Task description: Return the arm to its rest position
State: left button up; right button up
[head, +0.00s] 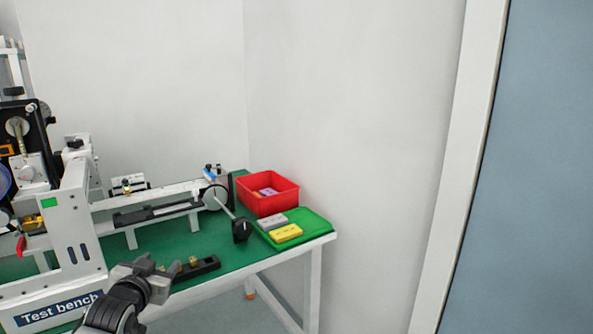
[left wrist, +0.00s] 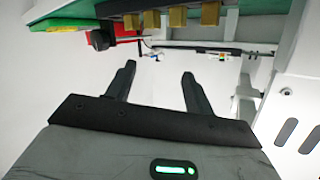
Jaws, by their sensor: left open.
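My left gripper (head: 150,274) shows at the lower left of the head view, by the front edge of the green-topped test bench (head: 205,248). In the left wrist view its two dark fingers (left wrist: 160,82) stand apart with nothing between them. Brass-coloured blocks (left wrist: 180,17) show beyond the fingertips at the top of that view, apart from them. My right gripper is in neither view.
A red bin (head: 268,205) with small items stands at the bench's back right. Before it, a green tray (head: 315,224) holds a grey block (head: 272,222) and a yellow block (head: 286,233). A white machine frame (head: 75,230) stands left. A black holder (head: 195,270) lies near the front edge.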

pick_arm(q)
jog(key=s+d+f+g+h, duration=0.1)
jog(key=s+d+f, duration=0.45)
jog(key=s, duration=0.25)
jog(key=s+d+f+g+h, duration=0.1)
jog(key=s+d+f, duration=0.3)
jog(key=s+f, duration=0.3)
jog(key=s+d+f+g+h, duration=0.1)
jog(key=s+d, duration=0.2)
jog(key=s, duration=0.6)
jog(key=s+d+f+g+h, duration=0.1)
jog(key=s+d, duration=0.3)
jog(key=s, duration=0.5)
jog(key=shift+s+f+g, duration=0.2)
jog(key=shift+s+g, duration=0.1)
